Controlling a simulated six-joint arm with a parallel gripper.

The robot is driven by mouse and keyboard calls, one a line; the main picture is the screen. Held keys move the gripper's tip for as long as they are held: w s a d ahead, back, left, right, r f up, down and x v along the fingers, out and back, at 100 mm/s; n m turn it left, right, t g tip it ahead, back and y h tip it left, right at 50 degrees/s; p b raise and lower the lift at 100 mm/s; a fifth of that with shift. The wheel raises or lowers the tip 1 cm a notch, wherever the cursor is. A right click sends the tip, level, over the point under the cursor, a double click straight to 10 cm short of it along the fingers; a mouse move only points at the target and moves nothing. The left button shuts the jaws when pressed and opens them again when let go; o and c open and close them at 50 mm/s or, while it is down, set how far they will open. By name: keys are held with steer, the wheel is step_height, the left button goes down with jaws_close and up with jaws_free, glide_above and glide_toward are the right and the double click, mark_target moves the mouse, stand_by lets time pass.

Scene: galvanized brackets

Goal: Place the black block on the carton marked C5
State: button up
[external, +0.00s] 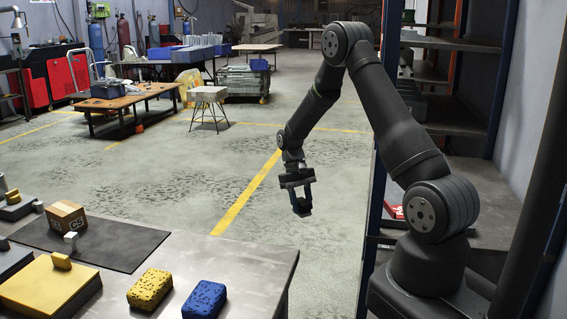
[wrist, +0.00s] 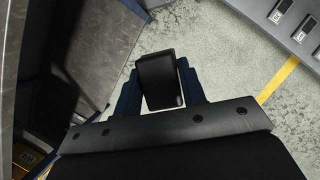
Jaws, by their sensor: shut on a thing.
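My gripper (external: 301,207) hangs over open floor, to the right of the table and well apart from it. In the wrist view its dark blue fingers are shut on the black block (wrist: 160,80), which sits between them. In the external view the block is small and dark, hard to tell from the fingers. The carton marked C5 (external: 66,217) is a brown cardboard box standing on a dark mat on the table at the left. The gripper and block are far to the right of the carton.
The dark mat (external: 118,247) lies on the table. A small grey piece (external: 71,241) stands in front of the carton. A yellow lidded box (external: 45,288), a yellow sponge (external: 150,289) and a blue sponge (external: 204,300) are nearer. A shelf rack's blue post (external: 371,235) stands right of the gripper.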

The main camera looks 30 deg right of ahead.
steer(key=w+a+r+m+t+y, duration=0.1)
steer(key=w+a+r+m, duration=0.3)
steer(key=a, duration=0.4)
steer(key=w+a+r+m+y, duration=0.2)
steer(key=w+a+r+m, duration=0.15)
steer(key=w+a, duration=0.4)
steer(key=w+a+r+m+t+y, duration=0.1)
steer(key=w+a+r+m, duration=0.25)
steer(key=a, duration=0.65)
steer(key=s+a+r+m+t, duration=0.1)
steer(key=a+r+m, duration=0.35)
steer(key=a, duration=0.55)
steer(key=s+a+r+m+t, duration=0.1)
steer(key=a+r+m+t, duration=0.15)
steer(key=a+r, duration=0.5)
steer(key=s+a+r+m+t, duration=0.1)
steer(key=a+r+m, duration=0.25)
steer(key=a, duration=0.75)
glide_above(66, 209)
steer(key=d, duration=0.2)
steer(key=shift+m+g, duration=0.25)
steer(key=shift+m, duration=0.1)
steer(key=f, duration=0.7)
steer(key=shift+s+a+f, duration=0.15)
steer(key=shift+s+a, duration=0.1)
steer(key=shift+s, duration=0.15)
steer(key=shift+f, duration=1.9)
